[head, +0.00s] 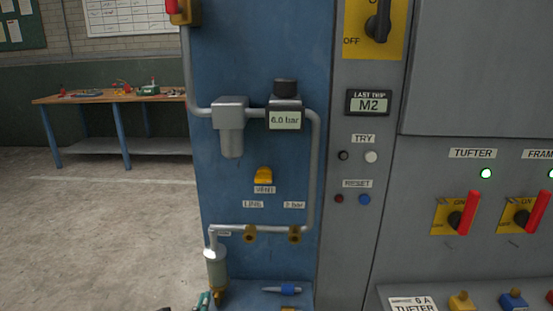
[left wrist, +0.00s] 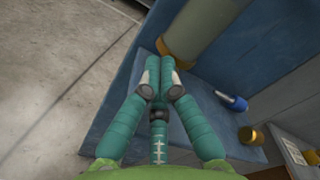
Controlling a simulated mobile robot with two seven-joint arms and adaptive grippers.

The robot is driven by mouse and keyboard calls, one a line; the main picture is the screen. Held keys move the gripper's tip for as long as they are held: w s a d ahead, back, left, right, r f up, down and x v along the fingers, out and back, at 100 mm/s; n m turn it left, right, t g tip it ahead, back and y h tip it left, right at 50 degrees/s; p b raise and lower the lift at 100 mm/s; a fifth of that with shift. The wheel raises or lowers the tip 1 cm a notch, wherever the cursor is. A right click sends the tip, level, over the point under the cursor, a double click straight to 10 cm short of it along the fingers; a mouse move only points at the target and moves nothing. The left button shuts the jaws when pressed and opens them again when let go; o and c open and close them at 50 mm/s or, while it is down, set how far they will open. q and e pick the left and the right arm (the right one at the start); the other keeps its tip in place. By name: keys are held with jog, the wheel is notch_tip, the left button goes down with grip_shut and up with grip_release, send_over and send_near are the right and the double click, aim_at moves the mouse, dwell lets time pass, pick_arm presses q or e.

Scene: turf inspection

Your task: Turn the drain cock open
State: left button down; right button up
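A grey filter bowl (head: 216,272) hangs at the lower left of the blue panel, with a brass fitting (head: 218,296) at its bottom end. In the left wrist view the bowl (left wrist: 208,25) ends in a wide brass ring (left wrist: 180,52). I cannot make out a separate drain cock handle; my fingers may hide it. My left gripper (head: 205,300) is just left of the brass fitting. In the left wrist view its teal fingers (left wrist: 161,66) converge with the tips together, right by the brass ring. I see nothing between them. My right gripper is not in view.
Pipes, a gauge reading 6.0 bar (head: 285,119) and a yellow vent knob (head: 264,175) are above. Open floor (head: 110,230) lies to the left.

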pick_arm(q)
jog(key=s+p, duration=0.1)
jog(key=s, duration=0.4)
jog(key=shift+s+a, duration=0.15)
jog(key=shift+s, duration=0.25)
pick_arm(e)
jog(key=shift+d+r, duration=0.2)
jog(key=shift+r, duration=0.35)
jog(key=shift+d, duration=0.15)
pick_arm(q)
jog(key=shift+f, duration=0.1)
jog(key=s+f+n+g+p, duration=0.2)
jog(key=s+f+n+g, duration=0.5)
jog(key=f, duration=0.7)
jog(key=s+f+n+g+p, duration=0.25)
jog(key=s+f+n, duration=0.25)
jog(key=s+f, duration=0.7)
jog(key=s+a+f+n+g+p, duration=0.1)
jog(key=s+f+n, duration=0.4)
jog(key=s, duration=0.8)
jog(key=s+a+f+n+g+p, duration=0.2)
jog(key=s+f+n+g, duration=0.3)
jog(key=s, duration=0.7)
jog(key=shift+s+a+f+g+y, duration=0.3)
jog(key=shift+s+a+f+g, duration=0.1)
jog(key=shift+a+f+g, duration=0.35)
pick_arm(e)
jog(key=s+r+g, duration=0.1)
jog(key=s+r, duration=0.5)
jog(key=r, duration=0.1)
